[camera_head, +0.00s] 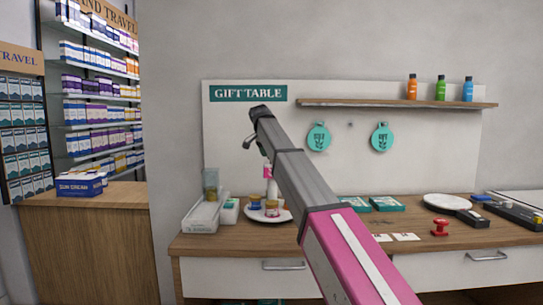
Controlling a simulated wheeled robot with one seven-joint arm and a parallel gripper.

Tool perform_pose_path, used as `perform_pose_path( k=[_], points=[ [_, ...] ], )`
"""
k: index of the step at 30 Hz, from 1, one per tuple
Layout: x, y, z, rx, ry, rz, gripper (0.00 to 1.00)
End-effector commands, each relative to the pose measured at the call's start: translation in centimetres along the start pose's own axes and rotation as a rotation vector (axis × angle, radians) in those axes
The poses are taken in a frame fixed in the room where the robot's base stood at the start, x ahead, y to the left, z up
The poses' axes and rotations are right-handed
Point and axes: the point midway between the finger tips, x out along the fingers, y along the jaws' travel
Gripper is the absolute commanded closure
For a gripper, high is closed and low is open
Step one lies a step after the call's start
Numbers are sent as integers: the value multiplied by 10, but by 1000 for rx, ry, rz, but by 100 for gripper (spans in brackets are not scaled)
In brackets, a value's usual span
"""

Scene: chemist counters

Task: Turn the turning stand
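A tall stand hung with teal and dark packets (24,150) is at the far left, under a sign reading "TRAVEL"; its left part is cut off. A round white plate (285,214) on the gift table holds small jars and a pink-and-white bottle. I cannot tell for sure which one is the turning stand. My arm reaches up from the lower right over the gift table. My gripper (254,141) is at its far end, small and dark, in front of the back panel and apart from both. Its fingers are too small to read.
The gift table (225,243) bears a clear cup in a white tray (203,216), teal boxes (386,203), a red stamp (440,227) and a white disc (447,201). A wooden counter (95,240) with a sun cream box (79,185) stands left. A bottle shelf (395,103) juts out above.

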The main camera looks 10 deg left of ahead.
Motion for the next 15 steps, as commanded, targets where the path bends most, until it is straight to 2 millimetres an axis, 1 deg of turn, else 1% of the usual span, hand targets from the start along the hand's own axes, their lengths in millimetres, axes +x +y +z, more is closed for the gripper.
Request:
perform_pose_path(
  k=[12,15],
  points=[
    [-74,-1,0,0,1,-2,29],
    [-87,-1,0,0,0,0,29]
  ],
)
